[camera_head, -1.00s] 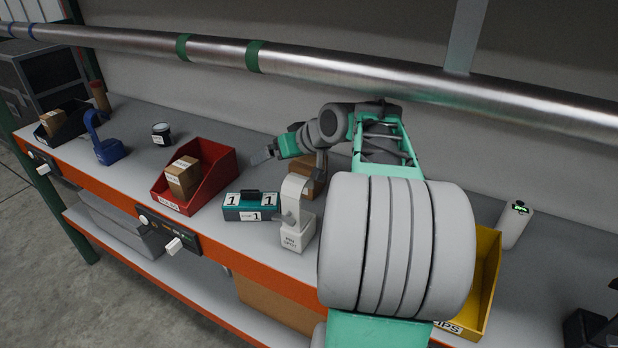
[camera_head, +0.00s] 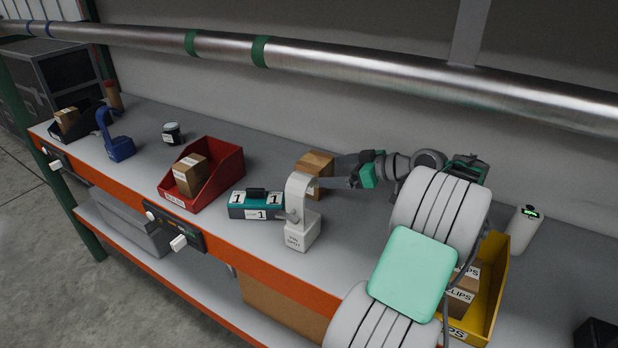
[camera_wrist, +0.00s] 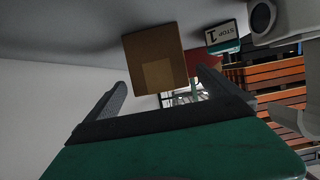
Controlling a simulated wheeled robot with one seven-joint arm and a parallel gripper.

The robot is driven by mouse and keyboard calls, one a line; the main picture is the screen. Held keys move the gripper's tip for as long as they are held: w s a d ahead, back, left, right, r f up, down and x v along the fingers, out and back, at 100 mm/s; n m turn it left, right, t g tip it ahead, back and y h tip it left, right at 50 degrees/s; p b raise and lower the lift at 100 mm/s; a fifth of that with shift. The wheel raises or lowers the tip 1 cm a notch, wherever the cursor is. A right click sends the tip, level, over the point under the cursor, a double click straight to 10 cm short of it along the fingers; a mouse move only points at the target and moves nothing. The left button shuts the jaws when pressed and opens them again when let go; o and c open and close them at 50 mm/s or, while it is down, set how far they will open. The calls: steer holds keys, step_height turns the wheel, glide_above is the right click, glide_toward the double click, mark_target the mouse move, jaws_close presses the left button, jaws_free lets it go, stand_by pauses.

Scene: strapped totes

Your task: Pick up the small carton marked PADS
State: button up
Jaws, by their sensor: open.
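A small brown carton (camera_head: 314,164) stands on the bench behind the white post; no readable PADS mark shows on it. It also shows in the wrist view as a plain brown box (camera_wrist: 155,58) with a lighter tan patch. My gripper (camera_head: 345,182) is open just right of this carton, pointing left at it. In the wrist view the two fingers of my gripper (camera_wrist: 165,88) are spread and empty, with the carton ahead of them. I cannot tell the exact gap. Another brown carton (camera_head: 190,174) sits in the red bin (camera_head: 222,178); its label is too small to read.
A white post stand (camera_head: 300,228) and a teal box marked 1 (camera_head: 255,205) stand in front of the carton. A yellow bin (camera_head: 490,285) holds cartons marked CLIPS. A metal pipe (camera_head: 350,75) crosses above the bench. A white bottle (camera_head: 523,230) stands at right.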

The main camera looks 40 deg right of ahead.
steer(key=x, duration=0.7)
steer(key=shift+f, duration=0.1)
steer(key=shift+d, duration=0.1)
steer(key=shift+c, duration=0.2)
steer(key=c, duration=1.5)
